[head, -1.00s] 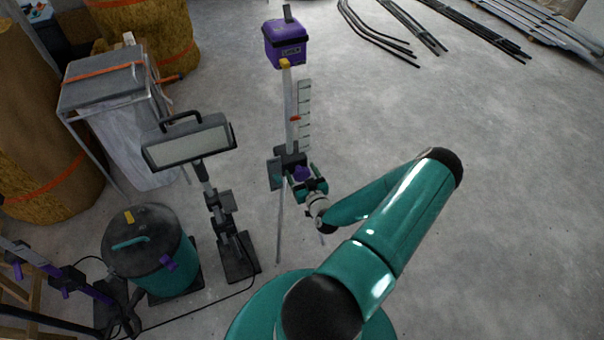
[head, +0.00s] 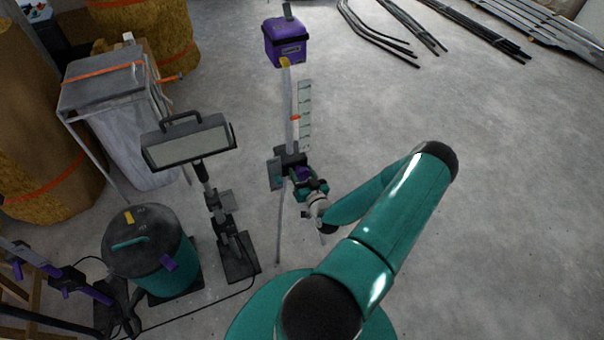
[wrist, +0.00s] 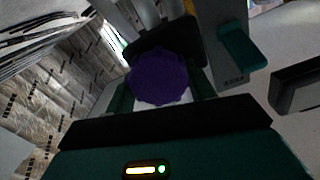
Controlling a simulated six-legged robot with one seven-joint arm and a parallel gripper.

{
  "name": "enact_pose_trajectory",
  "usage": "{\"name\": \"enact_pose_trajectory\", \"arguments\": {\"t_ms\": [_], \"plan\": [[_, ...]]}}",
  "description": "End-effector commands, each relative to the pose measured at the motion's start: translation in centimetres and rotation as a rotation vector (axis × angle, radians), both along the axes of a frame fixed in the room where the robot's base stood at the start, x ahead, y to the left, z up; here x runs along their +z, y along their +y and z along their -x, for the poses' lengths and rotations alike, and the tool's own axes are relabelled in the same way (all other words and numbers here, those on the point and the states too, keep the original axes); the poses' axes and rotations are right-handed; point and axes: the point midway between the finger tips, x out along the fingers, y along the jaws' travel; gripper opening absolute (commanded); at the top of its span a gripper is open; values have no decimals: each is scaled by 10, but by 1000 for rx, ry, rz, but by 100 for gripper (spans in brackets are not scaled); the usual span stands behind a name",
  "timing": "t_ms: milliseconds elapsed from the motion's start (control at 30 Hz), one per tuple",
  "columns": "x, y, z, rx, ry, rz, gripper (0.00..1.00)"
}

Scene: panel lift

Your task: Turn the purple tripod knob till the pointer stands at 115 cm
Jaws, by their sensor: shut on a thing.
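The tripod (head: 289,100) stands upright ahead of me with a purple box (head: 286,42) on top. A pale scale plate (head: 305,115) runs beside its column, and an orange-red pointer (head: 295,117) stands partway up it. The scale's figures are too small to read. The purple knob (wrist: 158,77) fills the middle of the wrist view, and it shows partly in the head view (head: 302,173). My gripper (head: 308,182) is at the knob, with a finger on each side of it in the wrist view, shut on it.
A work lamp (head: 188,142) on a stand and a teal vacuum drum (head: 150,250) with a cable stand to the left. A wrapped crate (head: 110,95) and straw-coloured rolls stand behind them. Black pipes (head: 380,35) lie at the back. The floor right of the tripod is clear.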

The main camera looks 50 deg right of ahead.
Motion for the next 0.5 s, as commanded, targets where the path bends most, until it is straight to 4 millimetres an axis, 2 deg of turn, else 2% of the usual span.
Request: {"name": "enact_pose_trajectory", "arguments": {"t_ms": [500], "plan": [[-1,-2,1,-1,-150,-252,31]]}}
